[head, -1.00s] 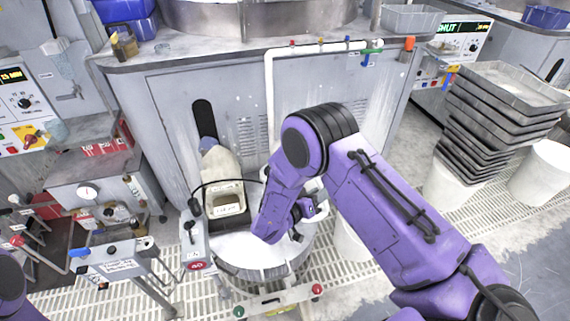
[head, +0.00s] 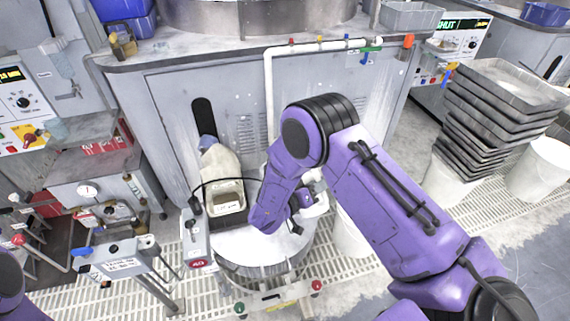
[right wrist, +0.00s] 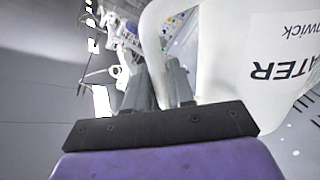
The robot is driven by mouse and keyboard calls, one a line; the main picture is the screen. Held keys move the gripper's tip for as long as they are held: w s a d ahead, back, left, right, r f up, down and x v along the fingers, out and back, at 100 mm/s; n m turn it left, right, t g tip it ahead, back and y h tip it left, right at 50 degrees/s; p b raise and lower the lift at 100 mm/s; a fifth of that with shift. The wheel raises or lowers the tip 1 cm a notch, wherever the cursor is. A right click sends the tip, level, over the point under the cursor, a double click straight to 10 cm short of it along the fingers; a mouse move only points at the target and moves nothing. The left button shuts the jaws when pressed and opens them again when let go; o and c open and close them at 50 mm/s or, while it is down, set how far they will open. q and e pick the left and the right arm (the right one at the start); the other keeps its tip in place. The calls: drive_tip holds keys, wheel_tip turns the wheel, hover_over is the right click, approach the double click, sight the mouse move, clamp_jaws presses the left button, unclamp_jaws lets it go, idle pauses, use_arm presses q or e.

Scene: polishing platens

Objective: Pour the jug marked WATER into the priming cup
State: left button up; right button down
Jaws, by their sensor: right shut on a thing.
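My right gripper (head: 302,200) is low over a round white-topped drum (head: 255,243) in the head view, mostly hidden by its own purple wrist. In the right wrist view its grey fingers (right wrist: 163,85) are shut on the handle of a white jug (right wrist: 225,55). In the head view only a small white part of the jug (head: 319,203) shows beside the gripper. I cannot pick out the priming cup for certain. My left gripper is out of view; only a purple arm part shows at the lower left edge.
A beige open-topped container (head: 228,198) with a label stands behind the drum, close left of my wrist. A grey cabinet (head: 180,105) rises behind. Stands with gauges and levers crowd the left. Stacked grey trays (head: 500,110) and a white bucket (head: 540,168) stand right.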

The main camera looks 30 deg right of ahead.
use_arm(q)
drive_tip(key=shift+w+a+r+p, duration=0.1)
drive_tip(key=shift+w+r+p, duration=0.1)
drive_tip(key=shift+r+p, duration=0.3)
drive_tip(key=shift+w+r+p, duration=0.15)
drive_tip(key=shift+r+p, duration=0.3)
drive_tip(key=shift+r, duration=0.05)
use_arm(e)
drive_tip(key=shift+w+r+n, duration=0.5)
drive_tip(key=shift+r, duration=0.35)
drive_tip(key=shift+w+r+n, duration=0.45)
drive_tip(key=shift+r+n, duration=0.05)
drive_tip(key=shift+r, duration=0.3)
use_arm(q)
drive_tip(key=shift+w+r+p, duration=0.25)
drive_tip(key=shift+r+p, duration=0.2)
use_arm(e)
drive_tip(key=shift+w+a+r+n+g, duration=0.1)
drive_tip(key=shift+w+r+n+g, duration=0.45)
drive_tip(key=shift+w+r, duration=0.3)
idle(4.0)
